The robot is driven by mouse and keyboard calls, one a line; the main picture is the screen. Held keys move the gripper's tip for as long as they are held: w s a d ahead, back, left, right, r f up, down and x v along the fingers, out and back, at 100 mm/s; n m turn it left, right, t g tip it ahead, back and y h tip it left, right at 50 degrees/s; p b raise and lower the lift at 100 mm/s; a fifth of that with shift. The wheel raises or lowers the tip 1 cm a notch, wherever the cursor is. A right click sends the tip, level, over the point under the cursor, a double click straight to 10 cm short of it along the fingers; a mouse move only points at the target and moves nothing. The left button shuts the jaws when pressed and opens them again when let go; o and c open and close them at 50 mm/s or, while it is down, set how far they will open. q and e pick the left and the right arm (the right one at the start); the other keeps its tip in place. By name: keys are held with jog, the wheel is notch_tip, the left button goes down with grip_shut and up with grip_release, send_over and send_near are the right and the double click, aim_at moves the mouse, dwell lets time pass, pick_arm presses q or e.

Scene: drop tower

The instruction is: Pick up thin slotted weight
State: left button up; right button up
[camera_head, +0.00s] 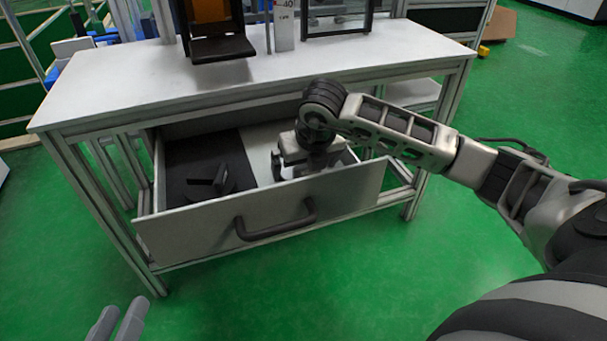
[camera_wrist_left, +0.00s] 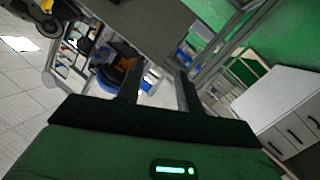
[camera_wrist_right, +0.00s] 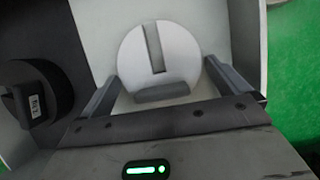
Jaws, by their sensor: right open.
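A pale round weight with a straight slot (camera_wrist_right: 178,45) lies in the light right half of the open drawer (camera_head: 170,235). In the right wrist view it sits between and just beyond the fingers of my right gripper (camera_wrist_right: 160,82), which is open. A short grey bar (camera_wrist_right: 160,93) shows at its near edge; I cannot tell whether the fingers touch anything. In the head view my right gripper (camera_head: 300,168) is down inside the drawer and hides the pale weight. My left gripper (camera_head: 118,322) is open and empty at the lower left, away from the table.
A dark round weight with an upright tab (camera_head: 210,183) lies on the drawer's dark left half; it also shows in the right wrist view (camera_wrist_right: 45,88). The drawer front has a dark handle (camera_head: 275,222). The white tabletop (camera_head: 125,85) above carries the tower's black-and-orange part (camera_head: 212,30).

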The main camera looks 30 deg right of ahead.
jog(key=shift+f, duration=0.1)
jog(key=c, duration=1)
jog(key=shift+w, duration=0.15)
jog(key=c, duration=0.4)
